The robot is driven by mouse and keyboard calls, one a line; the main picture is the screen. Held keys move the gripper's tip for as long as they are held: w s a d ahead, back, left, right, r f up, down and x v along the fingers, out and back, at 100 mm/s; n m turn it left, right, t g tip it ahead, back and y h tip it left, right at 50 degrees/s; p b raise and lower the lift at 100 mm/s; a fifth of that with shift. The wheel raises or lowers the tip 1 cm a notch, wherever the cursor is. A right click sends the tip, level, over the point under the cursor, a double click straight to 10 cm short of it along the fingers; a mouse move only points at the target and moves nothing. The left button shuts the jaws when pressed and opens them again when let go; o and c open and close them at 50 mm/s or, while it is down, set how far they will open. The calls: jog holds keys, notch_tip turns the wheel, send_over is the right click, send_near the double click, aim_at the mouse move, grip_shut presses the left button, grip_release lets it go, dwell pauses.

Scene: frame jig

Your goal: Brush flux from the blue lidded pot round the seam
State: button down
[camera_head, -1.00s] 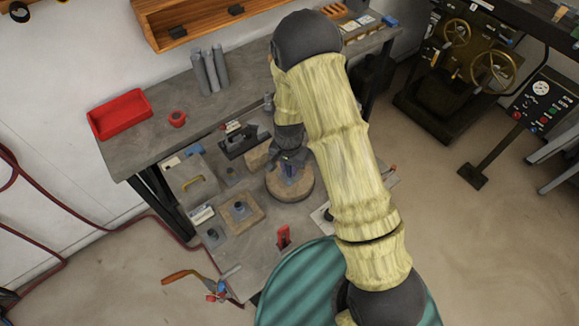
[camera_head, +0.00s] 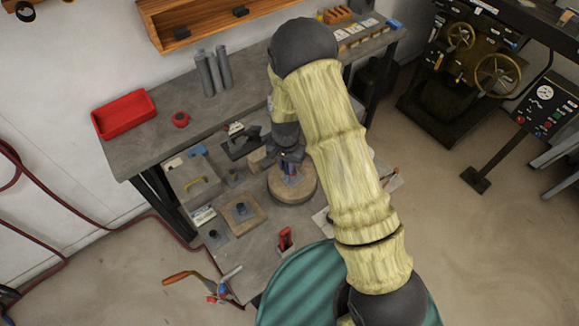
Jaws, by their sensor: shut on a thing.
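My gripper (camera_head: 291,160) is over the round wooden block (camera_head: 292,190) on the lower bench. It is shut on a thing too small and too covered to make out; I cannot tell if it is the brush. A small blue-grey upright piece (camera_head: 291,176) stands on the round block, right under the gripper; I cannot tell whether they touch. A small dark blue-grey pot-like thing (camera_head: 241,209) sits on a square wooden block to the left; I cannot tell if this is the blue lidded pot. No seam can be made out.
A red tray (camera_head: 124,114) and grey cylinders (camera_head: 213,72) stand on the back bench. A teal striped drum top (camera_head: 300,285) is in front. My arm hides the bench's right part.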

jog(key=shift+w+d, duration=0.1)
jog(key=shift+w, duration=0.2)
jog(key=shift+w+a, duration=0.25)
jog(key=shift+a, duration=0.2)
jog(key=shift+w+a, duration=0.2)
jog(key=shift+a, duration=0.25)
jog(key=shift+d, duration=0.1)
jog(key=shift+d, duration=0.1)
jog(key=shift+s+d+f, duration=0.1)
jog(key=shift+s+d, duration=0.15)
jog(key=shift+s, duration=0.05)
jog(key=shift+s+d, duration=0.35)
jog(key=shift+s, duration=0.1)
jog(key=shift+s+d, duration=0.1)
